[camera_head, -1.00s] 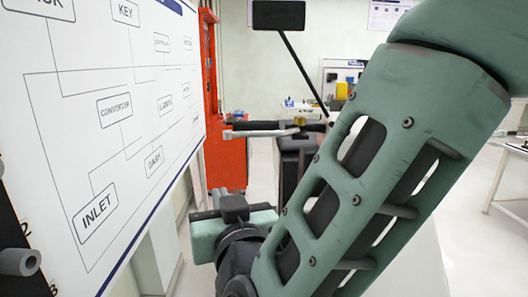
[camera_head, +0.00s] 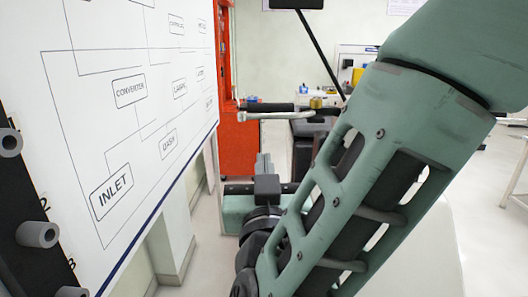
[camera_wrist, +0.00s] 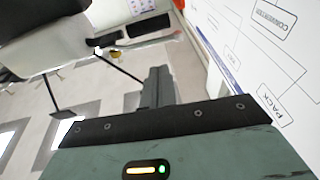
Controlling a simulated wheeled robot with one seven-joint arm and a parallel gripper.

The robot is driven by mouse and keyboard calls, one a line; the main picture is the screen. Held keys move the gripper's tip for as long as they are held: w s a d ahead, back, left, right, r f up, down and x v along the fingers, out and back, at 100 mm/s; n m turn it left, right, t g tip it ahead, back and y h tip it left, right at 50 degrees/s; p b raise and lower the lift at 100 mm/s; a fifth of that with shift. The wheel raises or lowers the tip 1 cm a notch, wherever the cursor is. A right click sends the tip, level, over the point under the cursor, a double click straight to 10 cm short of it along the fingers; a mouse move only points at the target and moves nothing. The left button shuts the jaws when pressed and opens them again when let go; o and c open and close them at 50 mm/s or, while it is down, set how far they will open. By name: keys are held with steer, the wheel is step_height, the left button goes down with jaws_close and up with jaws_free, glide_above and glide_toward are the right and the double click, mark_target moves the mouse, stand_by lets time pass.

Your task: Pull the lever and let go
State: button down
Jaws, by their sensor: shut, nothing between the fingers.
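The lever is a long bar with a black grip (camera_head: 266,107) and a pale metal bar (camera_head: 270,116) beside it, sticking out leftward from a dark upright unit in the head view. A brass knob (camera_head: 316,102) sits near its right end. In the wrist view, the black grip (camera_wrist: 148,25) and pale bar are near the top. My gripper (camera_head: 263,160) is below and nearer than the lever in the head view, apart from it. In the wrist view, my gripper's fingers (camera_wrist: 157,75) are together, with nothing between them.
A red cabinet (camera_head: 238,150) is behind the lever. A black panel on a thin pole (camera_head: 318,48) rises behind. Open floor lies to the right.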

mark_target(261, 118)
steer(key=p+x, duration=0.4)
steer(key=x, duration=0.7)
steer(key=shift+d+r, duration=0.1)
steer(key=shift+w+p, duration=0.45)
steer(key=shift+w, duration=0.2)
